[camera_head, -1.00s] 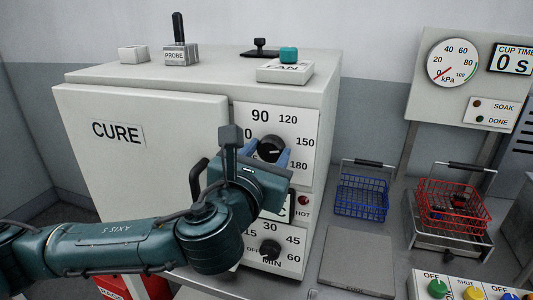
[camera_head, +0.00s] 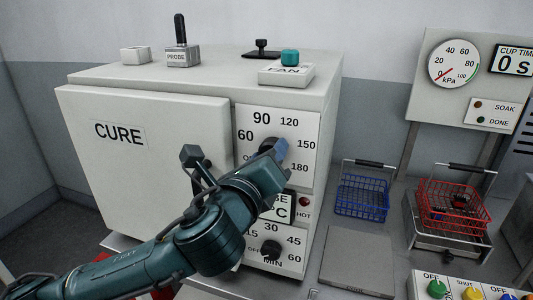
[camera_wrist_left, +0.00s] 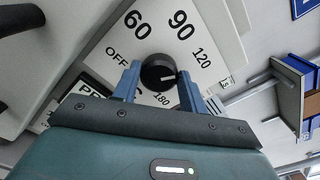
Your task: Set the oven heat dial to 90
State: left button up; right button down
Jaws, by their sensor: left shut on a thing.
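The heat dial (camera_head: 267,144) is a black round knob on the white oven's (camera_head: 180,81) front panel, ringed by OFF, 60, 90, 120, 150 and 180. My left gripper (camera_head: 276,151) is shut on it, partly covering it in the head view. In the left wrist view the dial (camera_wrist_left: 157,70) sits between the two blue fingers of the gripper (camera_wrist_left: 158,82). Its white mark points right, toward the right finger and below the 120, not at the 90 (camera_wrist_left: 181,25). The 150 is not readable there. My right gripper is not in view.
The minutes knob (camera_head: 271,250) sits lower on the same panel, below a small display and a red HOT lamp (camera_head: 303,201). A blue wire basket (camera_head: 362,193) and a red one (camera_head: 453,200) stand to the right. A grey plate (camera_head: 356,262) lies in front.

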pick_arm(q)
jog(key=shift+a+f+n+p, duration=0.1)
jog(key=shift+n+p, duration=1)
jog(key=shift+n, duration=3.9)
jog(key=o, duration=1)
jog(key=shift+c, duration=0.2)
